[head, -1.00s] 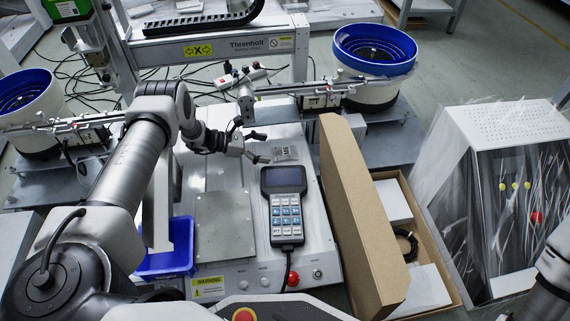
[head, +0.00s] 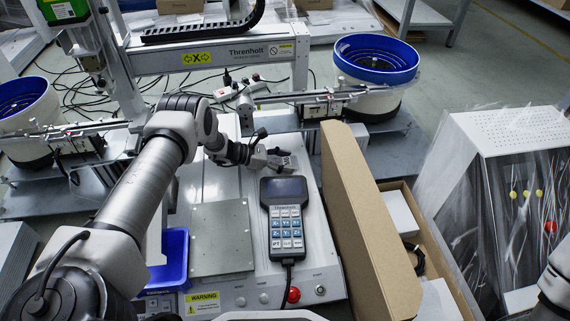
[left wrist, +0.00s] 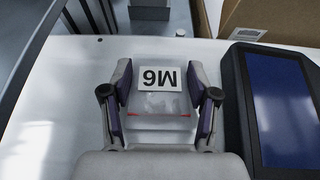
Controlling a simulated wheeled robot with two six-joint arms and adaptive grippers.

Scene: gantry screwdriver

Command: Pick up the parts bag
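The parts bag (left wrist: 158,103) is a small clear bag with a white label reading M6, upside down in the left wrist view. It lies on the white machine bed, just beyond the top of the handheld pendant (head: 285,215). My left gripper (left wrist: 159,82) is open, with one finger on each side of the bag. The fingertips are very close to the bag's sides; I cannot tell whether they touch. In the head view my left gripper (head: 278,158) partly hides the bag. My right gripper is not in view; only part of my right arm shows at the lower right.
An open cardboard box (head: 365,230) stands right of the pendant, its raised flap close to the gripper. A blue bin (head: 170,262) and a grey plate (head: 221,238) are at the left. The gantry beam (head: 215,56) and a feeder rail (head: 290,98) lie behind.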

